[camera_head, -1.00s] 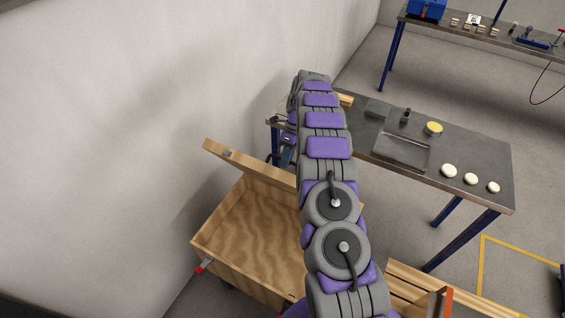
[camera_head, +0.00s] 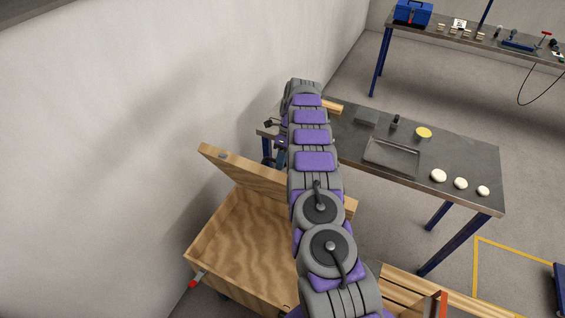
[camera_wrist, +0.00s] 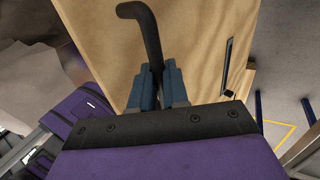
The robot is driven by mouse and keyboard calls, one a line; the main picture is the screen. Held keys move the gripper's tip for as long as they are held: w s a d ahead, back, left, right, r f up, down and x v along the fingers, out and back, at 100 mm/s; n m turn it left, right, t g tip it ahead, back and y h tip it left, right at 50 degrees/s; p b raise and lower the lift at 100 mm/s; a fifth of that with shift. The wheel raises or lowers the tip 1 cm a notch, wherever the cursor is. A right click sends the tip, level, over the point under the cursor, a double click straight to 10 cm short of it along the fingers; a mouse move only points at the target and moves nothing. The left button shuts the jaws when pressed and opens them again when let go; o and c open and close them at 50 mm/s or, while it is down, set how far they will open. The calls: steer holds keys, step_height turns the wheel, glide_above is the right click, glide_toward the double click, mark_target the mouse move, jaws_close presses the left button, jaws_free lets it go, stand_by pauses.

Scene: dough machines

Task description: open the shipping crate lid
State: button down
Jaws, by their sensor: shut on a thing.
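The wooden shipping crate (camera_head: 200,248) stands by the wall at the lower left of the head view, and its empty plywood inside shows. Its lid (camera_head: 233,170) is swung up at the back edge, steeply tilted; my arm covers its middle. In the wrist view the pale wooden panel (camera_wrist: 205,35) fills the upper middle. My gripper (camera_wrist: 160,72) is shut on a black hooked handle (camera_wrist: 145,25), with a blue-grey finger on each side. In the head view the gripper is hidden behind my arm.
A dark-topped table (camera_head: 470,160) with a grey tray (camera_head: 391,156), white dough pieces (camera_head: 438,176) and a yellow round item (camera_head: 424,133) stands to the right of my arm. A second workbench (camera_head: 460,36) is farther back. The wall (camera_head: 110,130) is close on the left.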

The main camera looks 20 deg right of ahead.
steer(key=c, duration=1.5)
jaws_free()
steer(key=shift+f, duration=0.55)
steer(key=shift+o, duration=0.7)
steer(key=shift+w+f, duration=0.1)
steer(key=shift+w, duration=0.15)
steer(key=shift+o, duration=1.2)
steer(key=shift+d, duration=0.1)
steer(key=shift+w+a+r, duration=0.15)
steer(key=shift+a+r, duration=0.05)
steer(key=shift+r, duration=0.1)
